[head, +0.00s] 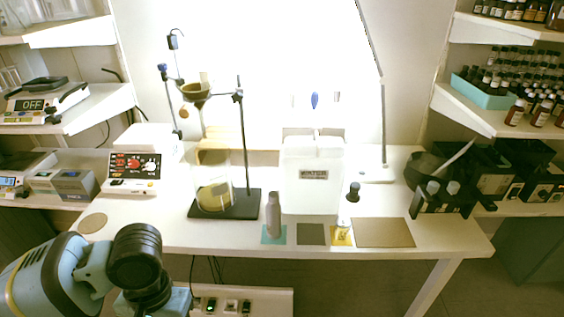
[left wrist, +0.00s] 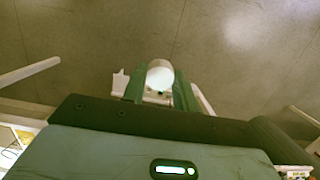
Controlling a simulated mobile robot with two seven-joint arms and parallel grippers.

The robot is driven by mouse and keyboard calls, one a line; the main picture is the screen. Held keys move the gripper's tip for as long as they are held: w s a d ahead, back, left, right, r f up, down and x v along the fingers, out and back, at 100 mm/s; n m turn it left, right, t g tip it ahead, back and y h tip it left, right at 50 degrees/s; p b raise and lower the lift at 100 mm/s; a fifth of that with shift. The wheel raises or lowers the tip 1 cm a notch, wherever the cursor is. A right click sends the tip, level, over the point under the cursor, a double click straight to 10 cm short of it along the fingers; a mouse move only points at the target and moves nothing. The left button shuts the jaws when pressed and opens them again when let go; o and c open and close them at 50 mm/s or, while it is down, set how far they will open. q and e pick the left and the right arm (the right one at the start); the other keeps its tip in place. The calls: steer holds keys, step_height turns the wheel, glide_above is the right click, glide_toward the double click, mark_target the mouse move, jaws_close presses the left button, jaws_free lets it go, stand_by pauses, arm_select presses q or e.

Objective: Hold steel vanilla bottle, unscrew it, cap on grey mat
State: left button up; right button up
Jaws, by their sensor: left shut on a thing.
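A grey metal-looking bottle (head: 273,222) with a narrower top stands upright on a teal mat (head: 264,239) near the table's front edge. Its label cannot be read. The bare grey mat (head: 310,234) lies just right of it. My left arm comes in from the lower left in the head view, with its gripper out of that frame. In the left wrist view my left gripper (left wrist: 158,90) is shut on a pale, rounded thing (left wrist: 160,74), with the floor behind it. I cannot tell exactly what this thing is. My right gripper is not in view.
A small bottle (head: 343,228) stands on a yellow mat (head: 342,242), with a dark-topped item (head: 353,192) behind. A larger brown mat (head: 384,233) is bare. A glassware stand (head: 246,206) and white box (head: 313,175) stand behind. A round tan mat (head: 93,223) lies at left.

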arm_select(q)
steer(key=shift+r, duration=0.45)
step_height(320, 180, up, 12)
steer(key=w+t+p, duration=0.2)
steer(key=p, duration=0.3)
steer(key=shift+f+p, duration=0.25)
steer(key=shift+p, duration=0.05)
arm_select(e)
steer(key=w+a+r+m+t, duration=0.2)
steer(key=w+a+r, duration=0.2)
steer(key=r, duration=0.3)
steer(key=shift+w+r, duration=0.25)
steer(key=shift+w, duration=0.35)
